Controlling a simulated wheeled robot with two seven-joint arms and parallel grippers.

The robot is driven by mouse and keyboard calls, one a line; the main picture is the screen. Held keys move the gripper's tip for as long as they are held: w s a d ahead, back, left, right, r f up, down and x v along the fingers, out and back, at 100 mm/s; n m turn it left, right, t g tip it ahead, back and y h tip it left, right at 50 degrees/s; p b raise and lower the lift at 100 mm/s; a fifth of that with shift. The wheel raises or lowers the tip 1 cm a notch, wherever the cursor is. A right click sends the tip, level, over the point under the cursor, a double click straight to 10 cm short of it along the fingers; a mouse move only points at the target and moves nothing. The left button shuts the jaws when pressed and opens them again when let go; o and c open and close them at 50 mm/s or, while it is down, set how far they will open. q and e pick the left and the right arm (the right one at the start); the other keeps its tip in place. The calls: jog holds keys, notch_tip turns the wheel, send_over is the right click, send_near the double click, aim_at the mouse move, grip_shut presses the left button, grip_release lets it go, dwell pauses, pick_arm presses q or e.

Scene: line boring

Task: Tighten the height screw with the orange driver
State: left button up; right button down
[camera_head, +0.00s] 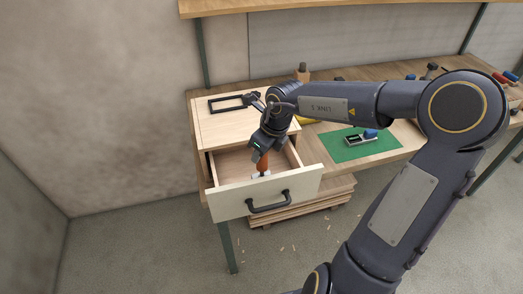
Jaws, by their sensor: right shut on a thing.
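The orange driver (263,161) stands roughly upright, handle up, inside the open drawer (233,201). My right gripper (262,146) is shut on the driver's upper end, pointing down into the drawer. A small pale piece (261,175) lies at the driver's lower end; I cannot tell whether they touch. I cannot make out the height screw. A small device with a blue part (366,136) lies on the green mat (341,151), right of the drawer. My left gripper is out of view.
A black rectangular frame (228,104) lies on the drawer cabinet. The drawer sticks out in front with a dark handle (268,203). Small tools and cylinders line the back of the wooden bench (388,71). A shelf (300,4) hangs above.

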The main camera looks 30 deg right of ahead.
jog(key=m+h, duration=0.1)
jog(key=m, duration=0.2)
jog(key=m+h, duration=0.1)
jog(key=m, duration=0.3)
jog(key=shift+b, duration=0.3)
jog(key=shift+d+r+p, duration=0.1)
jog(key=shift+r+p, duration=0.2)
jog(key=shift+r, duration=0.55)
jog(key=shift+r, duration=5)
notch_tip(320, 180, up, 10)
